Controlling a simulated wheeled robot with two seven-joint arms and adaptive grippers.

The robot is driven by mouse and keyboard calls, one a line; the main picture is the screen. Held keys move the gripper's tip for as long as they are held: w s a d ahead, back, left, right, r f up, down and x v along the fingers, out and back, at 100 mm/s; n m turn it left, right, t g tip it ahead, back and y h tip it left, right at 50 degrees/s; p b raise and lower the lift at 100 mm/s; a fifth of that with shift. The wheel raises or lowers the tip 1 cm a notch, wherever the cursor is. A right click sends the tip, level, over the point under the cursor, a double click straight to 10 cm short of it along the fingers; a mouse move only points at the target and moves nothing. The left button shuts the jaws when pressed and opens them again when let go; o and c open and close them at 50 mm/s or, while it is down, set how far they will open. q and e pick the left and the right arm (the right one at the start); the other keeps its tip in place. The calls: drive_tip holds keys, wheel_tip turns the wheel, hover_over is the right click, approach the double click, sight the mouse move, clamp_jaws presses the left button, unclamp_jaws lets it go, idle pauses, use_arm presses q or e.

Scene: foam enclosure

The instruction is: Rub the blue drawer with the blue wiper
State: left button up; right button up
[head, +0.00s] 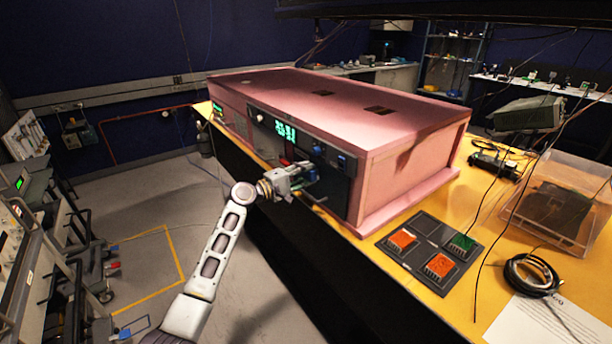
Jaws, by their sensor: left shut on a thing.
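My left gripper (308,176) reaches in from the left and is shut at the front of the pink foam enclosure (385,165). A small bluish piece shows at its fingertips and looks like the blue wiper (311,175), though it is partly hidden by the fingers. The dark front panel (335,184) is right behind the gripper. A small blue part (343,161) on the panel, just right of and above the fingertips, may be the blue drawer; its outline is too small to tell. I cannot tell whether the wiper touches the panel. My right gripper is out of view.
The enclosure stands on a yellow table (400,292). A dark tray (410,262) with orange and green pieces lies right of it. A clear box (556,208), a coiled black cable (530,275) and a white paper (548,322) lie further right. Open floor lies left of the table.

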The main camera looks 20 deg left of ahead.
use_arm(q)
drive_tip(key=shift+v, duration=1.55)
drive_tip(key=shift+p+v, duration=0.3)
drive_tip(key=shift+v, duration=1.2)
drive_tip(key=shift+a, duration=0.1)
drive_tip(key=shift+v, duration=1.4)
